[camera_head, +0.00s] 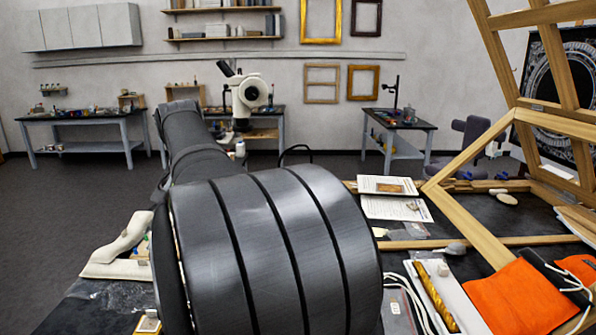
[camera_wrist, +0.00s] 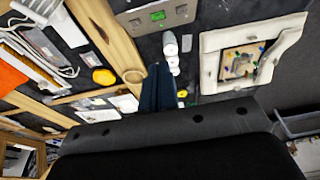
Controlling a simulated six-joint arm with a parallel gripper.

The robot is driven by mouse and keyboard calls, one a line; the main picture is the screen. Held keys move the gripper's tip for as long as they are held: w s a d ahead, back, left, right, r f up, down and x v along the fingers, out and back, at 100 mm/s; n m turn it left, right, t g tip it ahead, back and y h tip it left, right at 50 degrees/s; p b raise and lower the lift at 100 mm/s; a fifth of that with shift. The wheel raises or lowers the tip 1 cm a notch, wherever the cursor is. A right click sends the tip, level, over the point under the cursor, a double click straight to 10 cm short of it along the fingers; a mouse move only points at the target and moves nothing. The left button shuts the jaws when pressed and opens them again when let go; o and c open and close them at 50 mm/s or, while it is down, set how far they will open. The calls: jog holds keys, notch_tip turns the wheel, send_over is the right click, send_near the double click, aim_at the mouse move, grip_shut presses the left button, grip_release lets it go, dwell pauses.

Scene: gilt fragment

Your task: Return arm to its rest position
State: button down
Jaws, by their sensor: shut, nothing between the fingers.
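My gripper (camera_wrist: 159,72) shows in the wrist view as narrow dark fingers closed together, pointing up the picture from the dark wrist body. Nothing shows between them. The worktable lies beyond them. In the head view my large dark arm fills the middle foreground and hides the gripper and much of the table. A gilt strip (camera_head: 437,296) lies on a white board on the table, right of my arm. A pale padded frame (camera_wrist: 208,64) around a small board with coloured pins (camera_wrist: 240,62) lies right of the fingers in the wrist view.
An orange cloth (camera_head: 516,302) and a large wooden frame (camera_head: 470,190) occupy the table's right side. Papers (camera_head: 396,208) lie behind. A grey box with a green display (camera_wrist: 158,15), white containers (camera_wrist: 171,46) and a yellow round thing (camera_wrist: 104,77) are near the fingers' view. A microscope (camera_head: 245,92) stands behind.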

jog(key=x, duration=0.7)
dwell(2.2)
